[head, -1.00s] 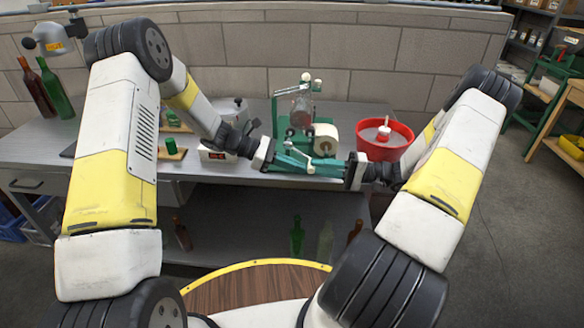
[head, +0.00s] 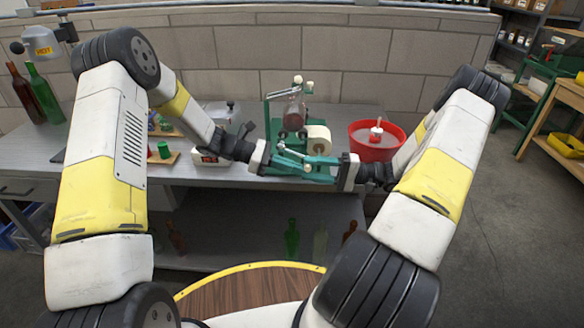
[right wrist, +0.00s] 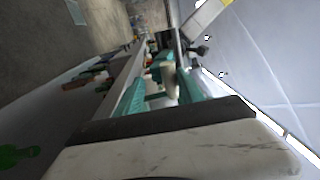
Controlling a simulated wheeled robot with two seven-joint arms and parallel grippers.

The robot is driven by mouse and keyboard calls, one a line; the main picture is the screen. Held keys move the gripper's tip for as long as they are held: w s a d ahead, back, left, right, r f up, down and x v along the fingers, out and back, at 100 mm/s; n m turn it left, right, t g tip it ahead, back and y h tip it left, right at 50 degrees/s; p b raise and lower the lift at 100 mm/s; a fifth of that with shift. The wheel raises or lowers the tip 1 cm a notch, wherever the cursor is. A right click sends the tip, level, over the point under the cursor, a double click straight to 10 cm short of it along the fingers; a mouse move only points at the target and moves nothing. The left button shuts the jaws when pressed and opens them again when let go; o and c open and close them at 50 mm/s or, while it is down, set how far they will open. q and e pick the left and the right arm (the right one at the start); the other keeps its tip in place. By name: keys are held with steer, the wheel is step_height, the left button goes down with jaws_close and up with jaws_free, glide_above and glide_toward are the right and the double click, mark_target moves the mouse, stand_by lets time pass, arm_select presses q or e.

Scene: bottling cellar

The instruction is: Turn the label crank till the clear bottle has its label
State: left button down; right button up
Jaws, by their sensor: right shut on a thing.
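The green labelling machine (head: 275,105) stands at the table's front edge in the head view. The clear bottle (head: 293,117) lies in its upper part; I cannot make out a label on it. A white label roll (head: 318,140) sits below on the right. The crank's pale knob (head: 308,168) is at the front, between my grippers. My right gripper (head: 318,172) reaches in from the right and is shut on the crank knob, which shows between its green fingers in the right wrist view (right wrist: 169,82). My left gripper (head: 284,160) is close beside it from the left; its fingertips overlap the machine, so its opening is unclear.
A red tub (head: 377,153) with a white-and-red object stands right of the machine. A white box with a red display (head: 207,160) is at left. Green (head: 47,95) and brown bottles stand far left. Several bottles stand on the lower shelf. A block wall closes the back.

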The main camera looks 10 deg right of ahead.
steer(key=shift+d+f, duration=0.1)
steer(key=r+v, duration=0.1)
steer(key=v, duration=0.6)
steer(key=s+a+r+n+g+h, duration=0.3)
steer(key=s+a+r+g+h, duration=0.4)
steer(key=a+r, duration=0.4)
steer(key=s+a+r+t+h, duration=0.3)
steer(key=s+r+t+h, duration=0.5)
steer(key=s+r, duration=0.4)
steer(key=shift+r+n+h, duration=0.3)
steer(key=shift+n+h, duration=0.1)
steer(key=shift+h, duration=0.1)
